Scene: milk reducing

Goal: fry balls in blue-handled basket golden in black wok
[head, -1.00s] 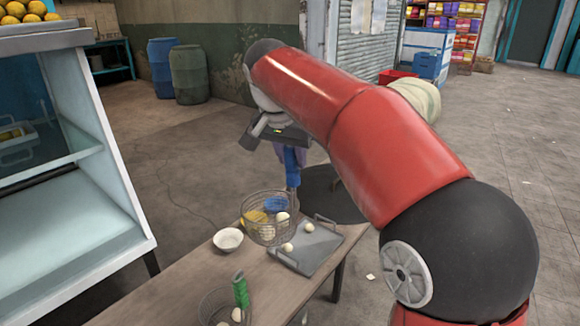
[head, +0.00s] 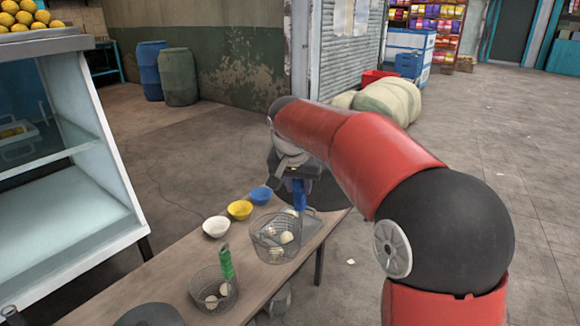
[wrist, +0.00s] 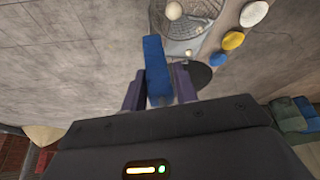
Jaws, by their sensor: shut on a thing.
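My gripper (head: 293,180) is shut on the blue handle (head: 299,196) of a wire basket (head: 268,246). Pale, whitish balls (head: 286,237) lie in or show through this basket, which appears in front of a grey tray on the table. In the wrist view the blue handle (wrist: 156,62) stands between the jaws (wrist: 160,90), and the basket (wrist: 205,10) is cut off at the top edge. A dark round shape (head: 150,316) at the bottom edge may be the black wok; its inside is hidden. I cannot tell whether the basket touches the tray.
A green-handled basket (head: 227,268) with pale balls stands nearer on the wooden table (head: 180,275). White (head: 216,227), yellow (head: 240,209) and blue (head: 260,195) bowls line the left edge. A grey tray (head: 312,225) lies behind the held basket. A glass-fronted cabinet (head: 125,205) stands left.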

